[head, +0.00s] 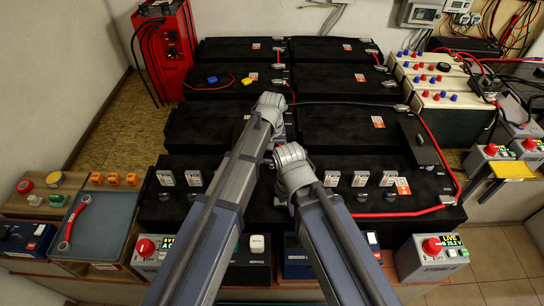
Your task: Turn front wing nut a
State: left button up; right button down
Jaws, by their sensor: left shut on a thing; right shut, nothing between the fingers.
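My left gripper (270,106) is above the middle of the black batteries, near the gap between the left and right blocks. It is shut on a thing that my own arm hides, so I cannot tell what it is. My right gripper (291,158) is lower in the picture, just right of my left arm and above the front battery row. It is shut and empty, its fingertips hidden. The front battery (425,190) carries several small pale-topped fittings (360,179). No wing nut can be made out clearly; front wing nut a may be behind my arms.
A red charger (165,45) stands at the back left. Red cable (437,150) runs along the right side. Boxes with red knobs (432,246) stand at the front.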

pick_arm(q)
jog(key=o, duration=1.3)
